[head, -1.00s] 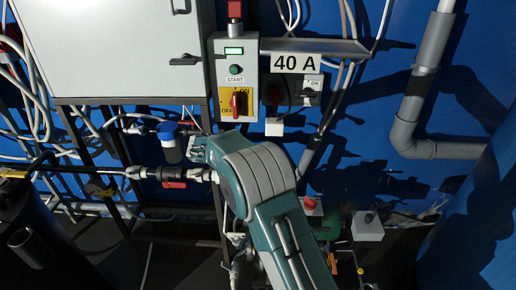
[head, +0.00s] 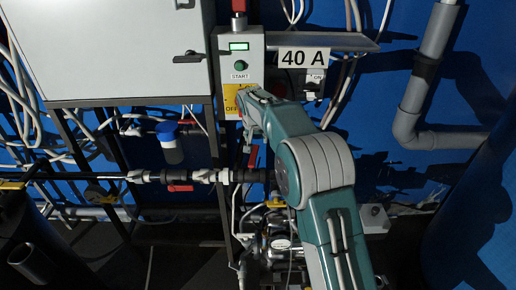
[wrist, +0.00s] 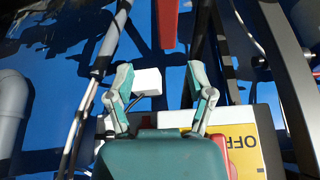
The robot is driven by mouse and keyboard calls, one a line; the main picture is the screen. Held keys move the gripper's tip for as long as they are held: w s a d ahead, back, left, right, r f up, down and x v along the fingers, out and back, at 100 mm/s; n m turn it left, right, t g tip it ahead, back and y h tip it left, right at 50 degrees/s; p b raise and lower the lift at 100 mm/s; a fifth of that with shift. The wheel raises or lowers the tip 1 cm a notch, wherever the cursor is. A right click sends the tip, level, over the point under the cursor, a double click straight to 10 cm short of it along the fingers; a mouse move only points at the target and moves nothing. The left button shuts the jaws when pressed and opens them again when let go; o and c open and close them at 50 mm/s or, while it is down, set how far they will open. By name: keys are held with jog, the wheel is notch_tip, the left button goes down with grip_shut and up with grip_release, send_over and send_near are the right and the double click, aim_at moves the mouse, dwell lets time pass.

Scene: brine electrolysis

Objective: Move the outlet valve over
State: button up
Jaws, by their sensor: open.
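Two red valve handles show in the head view, and no label tells which is the outlet valve. One red handle (head: 253,157) hangs upright below the switch box, partly behind my arm. The other red handle (head: 180,188) lies level under the pipe at the left. My gripper (wrist: 160,70) is open and empty, with its two fingers spread apart. In the head view its end is in front of the lower switch box, over the yellow panel. A red handle (wrist: 167,22) shows in the wrist view, beyond the fingertips and apart from them.
The switch box (head: 238,62) has a yellow OFF panel (wrist: 243,148) close beside my gripper. A small white box (wrist: 147,82) shows between the fingers. A grey cabinet (head: 120,50) stands left. A blue-capped filter (head: 171,148) and pipes are below. A grey pipe (head: 412,110) runs right.

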aim_at(254, 150)
jog(key=f, duration=0.1)
jog(key=w+f, duration=0.1)
jog(key=f, duration=0.1)
jog(key=w+a+f, duration=0.1)
jog(key=f, duration=0.1)
jog(key=shift+a+f, duration=0.1)
jog(key=shift+f, duration=0.1)
jog(key=shift+w+f, duration=0.15)
jog(key=shift+f, duration=0.15)
jog(key=shift+w+f, duration=0.1)
jog(key=shift+d, duration=0.45)
jog(key=shift+c, duration=0.6)
jog(key=shift+a, duration=0.1)
grip_shut()
jog(key=shift+a, duration=0.15)
